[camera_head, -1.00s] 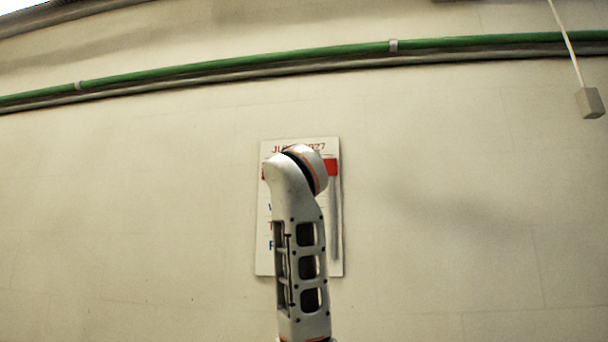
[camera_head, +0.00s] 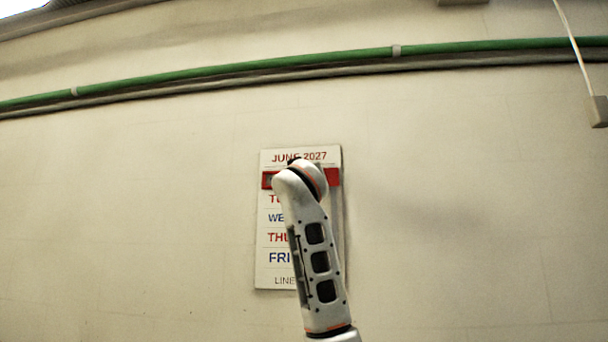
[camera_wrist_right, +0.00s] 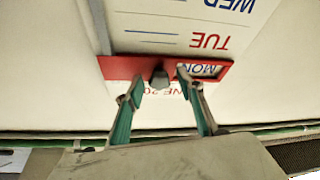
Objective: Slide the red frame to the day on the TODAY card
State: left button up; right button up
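A white calendar board (camera_head: 274,222) headed JUNE 2027 hangs on the wall in the head view, with TUE, WED, THU and FRI rows partly covered by my arm. The red frame (camera_head: 333,177) lies across the row above TUE. In the right wrist view, upside down, the red frame (camera_wrist_right: 120,67) surrounds MON, and a dark knob (camera_wrist_right: 160,79) sticks out from it. My right gripper (camera_wrist_right: 160,82) is open, its fingertips on either side of the knob with gaps showing. Contact with the frame is unclear. My left gripper and the TODAY card are not in view.
A green pipe (camera_head: 250,67) runs along the wall above the board. A grey box (camera_head: 599,111) hangs on a white cable at the far right. The wall on both sides of the board is bare.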

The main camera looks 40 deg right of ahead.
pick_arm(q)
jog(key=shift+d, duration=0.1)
pick_arm(e)
grip_shut()
pick_arm(q)
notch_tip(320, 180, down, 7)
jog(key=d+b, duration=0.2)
jog(key=b, duration=0.7)
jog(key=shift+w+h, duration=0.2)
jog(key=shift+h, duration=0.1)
pick_arm(e)
notch_tip(320, 180, down, 16)
jog(key=shift+r, duration=0.15)
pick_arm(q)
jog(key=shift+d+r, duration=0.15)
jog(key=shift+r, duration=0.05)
pick_arm(e)
grip_release()
